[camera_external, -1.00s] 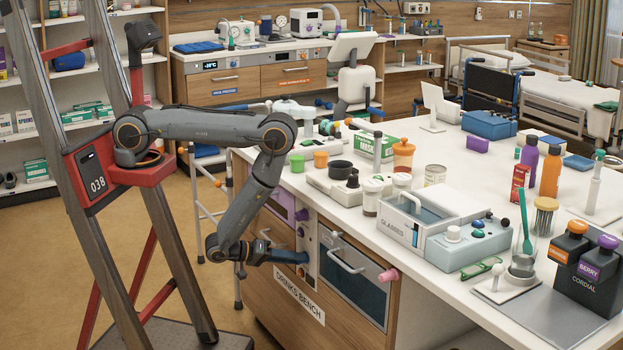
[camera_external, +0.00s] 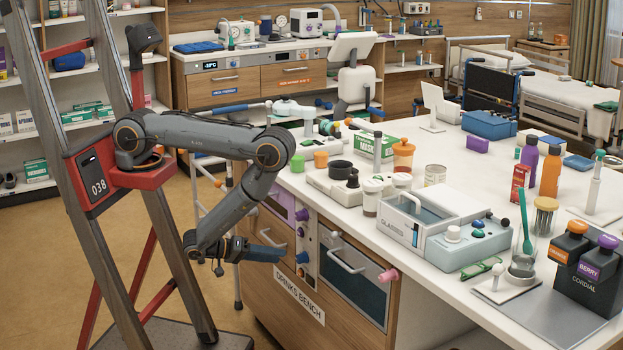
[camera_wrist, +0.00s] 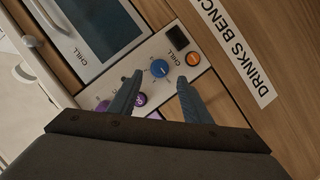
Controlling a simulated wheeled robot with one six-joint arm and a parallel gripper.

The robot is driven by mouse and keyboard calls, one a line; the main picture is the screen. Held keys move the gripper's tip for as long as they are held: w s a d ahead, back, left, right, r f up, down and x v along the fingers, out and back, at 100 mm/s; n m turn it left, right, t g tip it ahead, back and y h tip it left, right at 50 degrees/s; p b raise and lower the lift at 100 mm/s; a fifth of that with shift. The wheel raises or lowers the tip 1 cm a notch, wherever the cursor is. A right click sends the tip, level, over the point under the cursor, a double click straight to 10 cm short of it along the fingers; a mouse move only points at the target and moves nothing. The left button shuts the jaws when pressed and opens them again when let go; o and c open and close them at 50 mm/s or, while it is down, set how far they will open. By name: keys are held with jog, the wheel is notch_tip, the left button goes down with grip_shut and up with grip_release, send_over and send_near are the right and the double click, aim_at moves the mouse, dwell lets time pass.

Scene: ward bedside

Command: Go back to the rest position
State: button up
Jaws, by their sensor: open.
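My gripper (camera_external: 283,254) is in front of the drinks bench's front panel in the external view, at the height of the control strip. In the wrist view my gripper (camera_wrist: 158,92) shows two dark fingers spread apart with nothing between them. Beyond the fingertips is a blue knob (camera_wrist: 160,68) beside the word CHILL, with an orange button (camera_wrist: 192,59) to its right. A purple knob (camera_wrist: 139,99) shows near the left finger. The gripper appears apart from the panel.
The drinks bench (camera_external: 437,284) carries a glasses box (camera_external: 405,240), jars, bottles and cordial dispensers. An oven-like door (camera_external: 352,285) with a handle and a pink knob (camera_external: 388,276) is to the right. Open floor (camera_external: 185,215) lies left of the bench.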

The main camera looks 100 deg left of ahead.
jog(key=shift+s+d+r, duration=0.1)
jog(key=shift+s+d, duration=0.05)
jog(key=shift+s, duration=0.1)
dwell(0.4)
jog(key=w+d+r+m+g+h, duration=0.1)
jog(key=w+d+m+g+h, duration=0.15)
jog(key=w, duration=0.55)
jog(key=w+d+r+m+g+h, duration=0.25)
jog(key=d+r+g, duration=0.2)
jog(key=r, duration=0.25)
jog(key=s+d+r+m+g+h, duration=0.1)
jog(key=s+d+r+m+g, duration=0.1)
jog(key=s+r+m, duration=0.3)
jog(key=s+d+r+m+g+h, duration=0.1)
jog(key=s+r+m, duration=0.4)
jog(key=s+r, duration=0.5)
notch_tip(320, 180, up, 2)
jog(key=d+g, duration=0.1)
jog(key=g, duration=0.1)
jog(key=shift+s+d+g, duration=0.2)
jog(key=shift+d+g, duration=0.1)
jog(key=shift+d, duration=0.1)
